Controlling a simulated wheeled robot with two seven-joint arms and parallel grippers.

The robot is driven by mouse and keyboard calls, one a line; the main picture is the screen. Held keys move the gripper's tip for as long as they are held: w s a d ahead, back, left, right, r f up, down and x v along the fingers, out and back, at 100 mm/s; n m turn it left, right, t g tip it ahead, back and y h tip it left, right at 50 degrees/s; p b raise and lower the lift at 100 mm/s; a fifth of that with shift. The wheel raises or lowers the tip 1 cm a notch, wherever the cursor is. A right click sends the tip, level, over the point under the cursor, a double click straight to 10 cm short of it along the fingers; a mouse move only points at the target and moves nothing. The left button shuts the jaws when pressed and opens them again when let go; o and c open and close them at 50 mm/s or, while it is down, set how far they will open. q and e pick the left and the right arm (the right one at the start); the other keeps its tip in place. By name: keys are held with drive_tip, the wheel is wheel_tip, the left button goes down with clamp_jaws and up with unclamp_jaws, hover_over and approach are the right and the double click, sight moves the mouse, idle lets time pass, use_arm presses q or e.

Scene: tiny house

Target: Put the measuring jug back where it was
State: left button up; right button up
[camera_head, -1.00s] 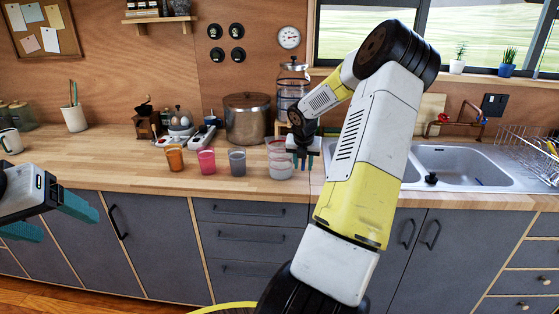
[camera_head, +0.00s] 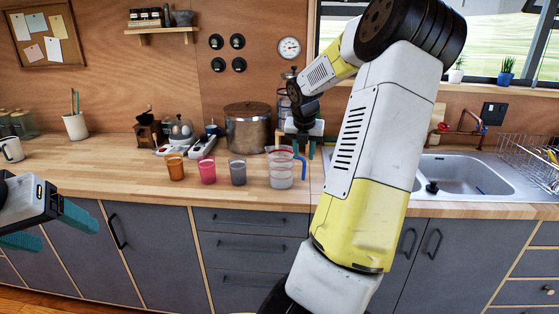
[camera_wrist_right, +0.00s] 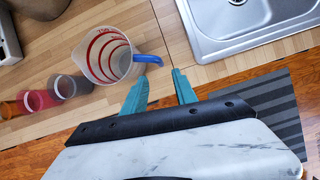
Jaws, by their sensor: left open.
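The measuring jug (camera_head: 281,172) is clear with red markings and a blue handle on its right. It stands upright on the wooden counter at the right end of a row of cups. In the right wrist view the jug (camera_wrist_right: 105,58) and its blue handle (camera_wrist_right: 147,59) lie just beyond my right fingertips. My right gripper (camera_wrist_right: 160,80) is open, with a gap between its teal fingers and nothing between them. My left gripper (camera_head: 58,228) is open and empty at the left, in front of the cabinets.
An orange cup (camera_head: 175,168), a pink cup (camera_head: 207,170) and a grey cup (camera_head: 238,169) stand left of the jug. A large pot (camera_head: 247,127) and a glass dispenser (camera_head: 289,92) stand behind. The sink (camera_head: 465,176) is to the right.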

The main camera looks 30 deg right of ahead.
drive_tip(key=s+a+r+m, duration=0.4)
drive_tip(key=a+m, duration=0.1)
drive_tip(key=a, duration=0.3)
drive_tip(key=s+a+r+m, duration=0.35)
drive_tip(key=a+m, duration=0.25)
drive_tip(key=a, duration=0.3)
drive_tip(key=s+a+r+m+t+y, duration=0.2)
drive_tip(key=s+a+m+y, duration=0.3)
drive_tip(key=s+a+m, duration=0.8)
drive_tip(key=s+m, duration=0.3)
drive_tip(key=s, duration=0.1)
drive_tip(key=shift+a+m, duration=0.2)
drive_tip(key=shift+m, duration=0.1)
